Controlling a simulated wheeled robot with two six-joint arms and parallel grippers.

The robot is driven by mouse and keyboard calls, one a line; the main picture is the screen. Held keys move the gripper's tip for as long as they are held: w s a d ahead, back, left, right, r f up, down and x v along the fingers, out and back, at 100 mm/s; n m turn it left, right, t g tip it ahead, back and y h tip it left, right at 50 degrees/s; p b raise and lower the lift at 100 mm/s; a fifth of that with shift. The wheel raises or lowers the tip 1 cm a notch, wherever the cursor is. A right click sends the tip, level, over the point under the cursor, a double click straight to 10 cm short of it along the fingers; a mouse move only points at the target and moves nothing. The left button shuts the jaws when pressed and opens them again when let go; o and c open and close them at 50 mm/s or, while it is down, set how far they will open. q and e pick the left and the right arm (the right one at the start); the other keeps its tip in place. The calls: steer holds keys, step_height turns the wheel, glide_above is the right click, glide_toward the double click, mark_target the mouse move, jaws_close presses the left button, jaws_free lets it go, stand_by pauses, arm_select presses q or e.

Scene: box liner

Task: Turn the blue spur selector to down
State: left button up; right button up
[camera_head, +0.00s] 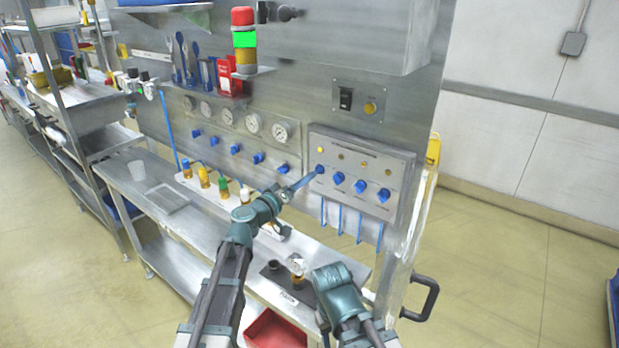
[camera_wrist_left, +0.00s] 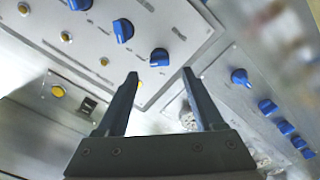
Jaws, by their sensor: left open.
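A grey panel (camera_head: 325,142) on the back wall carries a row of blue selector knobs under small yellow lamps. The labels are too small to read, so I cannot tell which is the spur selector. My left gripper (camera_head: 308,180) is at the leftmost knob (camera_head: 320,169). In the left wrist view the open fingers (camera_wrist_left: 160,74) are spread, with a blue knob (camera_wrist_left: 160,57) just beyond the tips and nothing gripped. Contact cannot be told. My right wrist shows low in the head view, but its fingers cannot be made out.
Gauges (camera_head: 253,123) with blue valve knobs (camera_head: 259,157) are left of the panel. Blue strips (camera_head: 341,219) hang under the panel.

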arm_select(q)
steer(key=v, duration=0.9)
steer(key=shift+s+a, duration=0.1)
steer(key=shift+s, duration=0.05)
